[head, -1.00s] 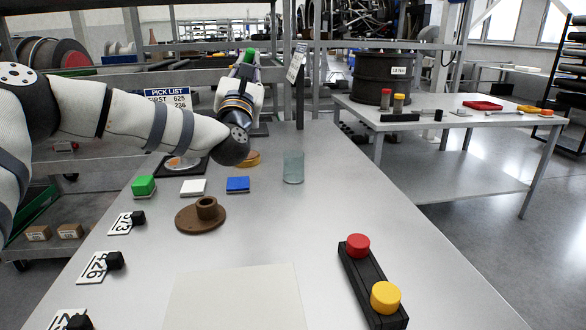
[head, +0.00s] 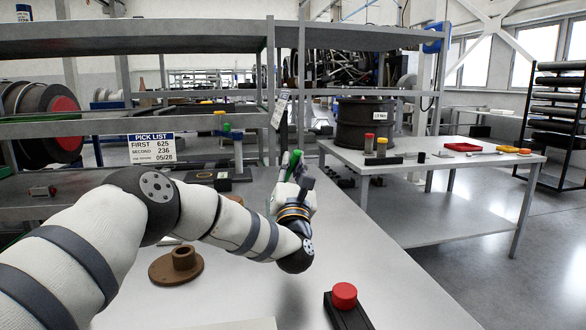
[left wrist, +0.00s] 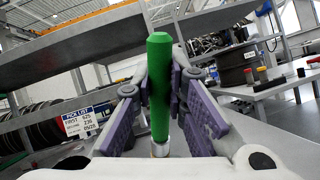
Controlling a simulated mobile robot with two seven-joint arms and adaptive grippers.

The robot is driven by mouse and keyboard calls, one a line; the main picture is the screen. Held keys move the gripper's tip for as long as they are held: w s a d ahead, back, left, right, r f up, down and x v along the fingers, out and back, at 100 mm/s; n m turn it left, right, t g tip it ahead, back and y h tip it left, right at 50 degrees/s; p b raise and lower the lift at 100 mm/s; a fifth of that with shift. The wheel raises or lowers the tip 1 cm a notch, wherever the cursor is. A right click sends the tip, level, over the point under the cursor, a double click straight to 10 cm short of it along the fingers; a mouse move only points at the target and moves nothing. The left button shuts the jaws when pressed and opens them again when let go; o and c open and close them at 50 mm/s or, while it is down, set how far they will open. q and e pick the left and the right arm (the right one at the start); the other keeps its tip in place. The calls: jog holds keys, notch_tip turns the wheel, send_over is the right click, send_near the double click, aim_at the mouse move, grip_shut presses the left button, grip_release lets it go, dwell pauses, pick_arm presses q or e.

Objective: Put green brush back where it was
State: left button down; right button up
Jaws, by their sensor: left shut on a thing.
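My left gripper (head: 295,170) is shut on the green brush (head: 284,166), above the grey table. In the left wrist view the brush's green handle (left wrist: 158,88) stands upright between the purple finger pads of the left gripper (left wrist: 160,100). My right gripper is not in view.
A brown flanged disc (head: 176,267) and a red button box (head: 344,296) are on the table. A pick list sign (head: 153,149) hangs at the back left. A side table (head: 440,160) stands right. My left arm covers the table's left part.

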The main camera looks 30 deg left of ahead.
pick_arm(q)
jog(key=shift+f, duration=0.9)
jog(key=c, duration=1.6)
grip_release()
jog(key=shift+r, duration=0.1)
jog(key=shift+s+d+r, duration=0.25)
jog(key=shift+s+r, duration=0.2)
jog(key=v, duration=0.6)
jog(key=shift+s+f, duration=0.2)
jog(key=shift+f, duration=0.05)
jog(key=shift+d, duration=0.1)
